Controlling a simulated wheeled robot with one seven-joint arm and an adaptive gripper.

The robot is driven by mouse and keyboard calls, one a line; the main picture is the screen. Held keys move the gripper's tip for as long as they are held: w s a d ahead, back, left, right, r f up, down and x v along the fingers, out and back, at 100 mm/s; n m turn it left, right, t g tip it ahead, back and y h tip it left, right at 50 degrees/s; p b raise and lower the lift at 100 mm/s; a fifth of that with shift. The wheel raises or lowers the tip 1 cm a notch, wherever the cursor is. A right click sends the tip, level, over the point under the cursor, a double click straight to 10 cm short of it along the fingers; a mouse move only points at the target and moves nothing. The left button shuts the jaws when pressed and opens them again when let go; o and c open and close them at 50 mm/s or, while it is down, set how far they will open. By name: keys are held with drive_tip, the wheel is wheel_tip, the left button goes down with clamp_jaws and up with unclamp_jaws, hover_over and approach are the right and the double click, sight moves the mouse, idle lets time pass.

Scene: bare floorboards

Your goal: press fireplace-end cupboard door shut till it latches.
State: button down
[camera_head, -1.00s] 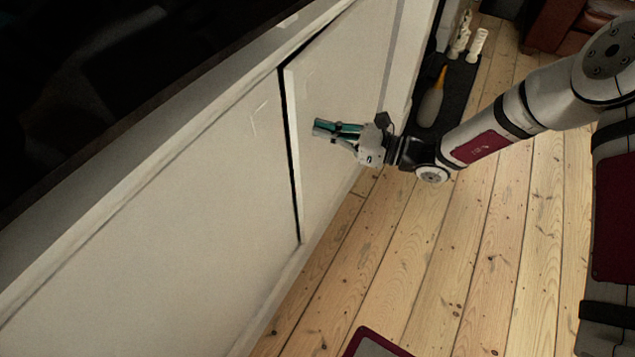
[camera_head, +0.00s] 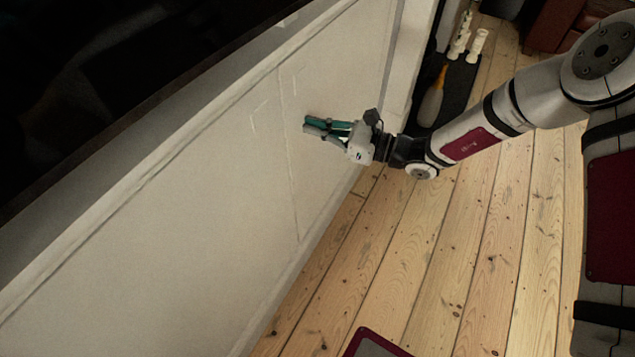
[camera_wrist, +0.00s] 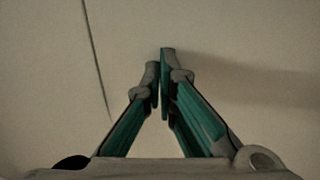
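The fireplace-end cupboard door (camera_head: 335,80) is the cream panel on the right of the cupboard front in the head view. It sits flush with the neighbouring panel (camera_head: 190,205), with only a thin seam between them. My gripper (camera_head: 306,126) is at the door's face near that seam, its fingers together and holding nothing. In the wrist view the fingertips (camera_wrist: 160,58) are nearly touching, against the plain door face (camera_wrist: 235,50), with the seam to their left. Whether the tips touch the door, and whether the latch has caught, I cannot tell.
A black mat (camera_head: 455,95) with white objects (camera_head: 468,45) and an orange-necked bottle (camera_head: 432,100) lies beyond the cupboard's far end. A dark screen (camera_head: 110,70) stands above the cupboard top.

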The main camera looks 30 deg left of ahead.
drive_tip(key=shift+s+a, duration=0.15)
drive_tip(key=shift+a, duration=0.05)
drive_tip(key=shift+d, duration=0.1)
drive_tip(key=w+d+p, duration=0.2)
drive_tip(key=d, duration=1)
drive_tip(key=shift+w+d, duration=0.3)
drive_tip(key=shift+d, duration=0.05)
idle(0.8)
